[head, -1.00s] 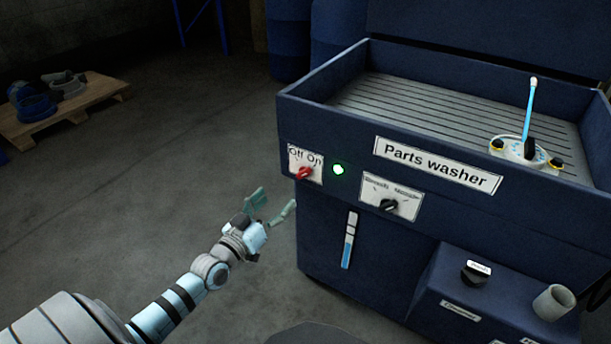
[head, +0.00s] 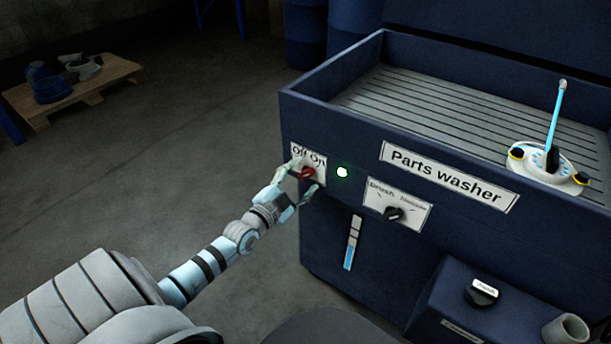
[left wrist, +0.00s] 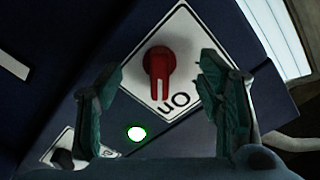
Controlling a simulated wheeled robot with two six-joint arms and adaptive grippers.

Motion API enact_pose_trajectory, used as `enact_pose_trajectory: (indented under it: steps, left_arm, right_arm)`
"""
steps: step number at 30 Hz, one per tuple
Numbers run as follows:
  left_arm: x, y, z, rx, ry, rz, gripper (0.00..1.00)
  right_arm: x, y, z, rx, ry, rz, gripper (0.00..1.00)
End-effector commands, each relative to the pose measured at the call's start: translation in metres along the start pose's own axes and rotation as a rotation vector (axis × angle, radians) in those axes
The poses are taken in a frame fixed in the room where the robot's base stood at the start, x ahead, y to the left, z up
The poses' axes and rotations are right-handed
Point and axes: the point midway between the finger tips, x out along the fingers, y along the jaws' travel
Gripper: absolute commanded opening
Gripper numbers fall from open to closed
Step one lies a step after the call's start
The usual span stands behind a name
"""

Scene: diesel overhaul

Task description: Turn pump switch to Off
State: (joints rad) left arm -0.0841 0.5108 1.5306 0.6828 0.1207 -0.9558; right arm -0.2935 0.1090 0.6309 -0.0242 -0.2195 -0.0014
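The pump switch is a red knob (head: 307,173) on a white plate (head: 320,161) marked Off and On, at the upper left of the parts washer's front. A green lamp (head: 342,172) to its right is lit. My left gripper (head: 304,180) is open, its two fingers on either side of the red knob. In the left wrist view, the red knob (left wrist: 158,75) stands between the spread fingers (left wrist: 165,95), with a gap to each, and its pointer aims toward the On side. My right gripper is not in view.
A second black knob (head: 393,213) sits on a plate right of the lamp. A pallet (head: 90,93) stands far left. The floor left of the washer is clear.

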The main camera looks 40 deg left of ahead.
Motion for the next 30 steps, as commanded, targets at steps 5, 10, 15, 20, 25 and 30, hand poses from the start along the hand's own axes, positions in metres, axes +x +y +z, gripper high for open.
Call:
enact_pose_trajectory:
  steps: [5,10,15,20,25,30]
  left_arm:
    - [0.000,0.000,0.000,0.000,0.000,0.000,0.27]
    - [0.001,0.001,-0.001,-0.001,0.001,0.001,0.05]
    - [0.001,0.001,-0.001,-0.040,0.002,0.001,0.05]
    - [0.001,0.001,0.001,-0.539,0.003,0.002,0.05]
    - [0.002,0.000,0.003,-1.271,0.001,0.005,0.05]
    - [0.002,-0.001,0.002,-1.579,-0.001,0.005,0.05]
  right_arm:
    - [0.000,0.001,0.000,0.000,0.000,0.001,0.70]
    - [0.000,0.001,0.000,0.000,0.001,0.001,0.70]
    - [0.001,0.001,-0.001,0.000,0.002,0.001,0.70]
    - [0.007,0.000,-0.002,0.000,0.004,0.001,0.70]
    - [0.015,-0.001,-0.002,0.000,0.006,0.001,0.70]
    - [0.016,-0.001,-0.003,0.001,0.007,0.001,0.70]
